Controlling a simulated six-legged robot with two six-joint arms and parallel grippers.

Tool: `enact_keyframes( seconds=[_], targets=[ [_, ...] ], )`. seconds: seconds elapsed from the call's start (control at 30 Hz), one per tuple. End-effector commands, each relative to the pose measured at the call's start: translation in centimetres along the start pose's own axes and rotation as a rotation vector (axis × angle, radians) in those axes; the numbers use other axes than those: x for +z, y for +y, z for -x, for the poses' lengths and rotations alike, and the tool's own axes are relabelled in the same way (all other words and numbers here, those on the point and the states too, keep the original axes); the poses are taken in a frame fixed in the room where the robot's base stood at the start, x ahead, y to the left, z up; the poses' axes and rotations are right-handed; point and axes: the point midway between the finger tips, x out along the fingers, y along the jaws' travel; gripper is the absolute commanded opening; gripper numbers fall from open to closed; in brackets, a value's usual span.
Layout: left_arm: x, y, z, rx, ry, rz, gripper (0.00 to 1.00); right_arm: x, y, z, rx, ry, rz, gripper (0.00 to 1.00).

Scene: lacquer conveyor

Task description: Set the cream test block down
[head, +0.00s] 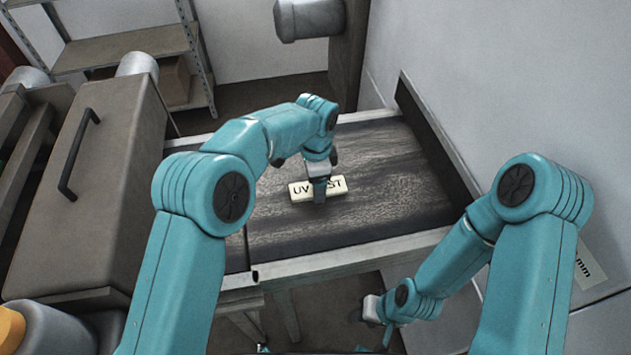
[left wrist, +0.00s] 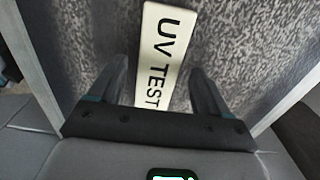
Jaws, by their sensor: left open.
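The cream test block (head: 301,195), lettered "UV TEST", lies on the dark conveyor belt (head: 385,185). My left gripper (head: 320,191) is over its middle and hides part of the lettering. In the left wrist view, the block (left wrist: 163,50) lies lengthwise between the two spread fingers of my left gripper (left wrist: 161,75), with a gap on each side. The block's near end is hidden by the gripper body. My right gripper (head: 384,328) hangs low in front of the conveyor, away from the block; its jaws are too small to read.
A pale frame rail (head: 350,262) edges the belt in front, and a dark guard (head: 435,135) stands along its right side. A brown housing with a handle (head: 95,190) stands at left. A grey cylinder (head: 308,18) hangs over the far end. The belt right of the block is clear.

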Motion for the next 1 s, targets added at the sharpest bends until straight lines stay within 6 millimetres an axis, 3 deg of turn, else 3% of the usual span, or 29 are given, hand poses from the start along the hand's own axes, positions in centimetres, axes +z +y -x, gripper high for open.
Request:
enact_keyframes(
  seconds=[0.3,0.5,1.0],
  targets=[
    [-0.1,-0.1,7.2,-0.004,0.004,0.001,0.78,0.0,0.3,-0.8,0.000,-0.001,0.000,0.43],
    [-0.1,0.0,10.3,-0.002,0.002,-0.001,0.78,0.0,0.2,-0.7,0.000,-0.001,0.000,0.43],
    [0.0,0.0,11.0,0.000,0.000,-0.001,0.78,0.0,0.2,-0.7,0.000,-0.001,0.000,0.43]
  ],
)
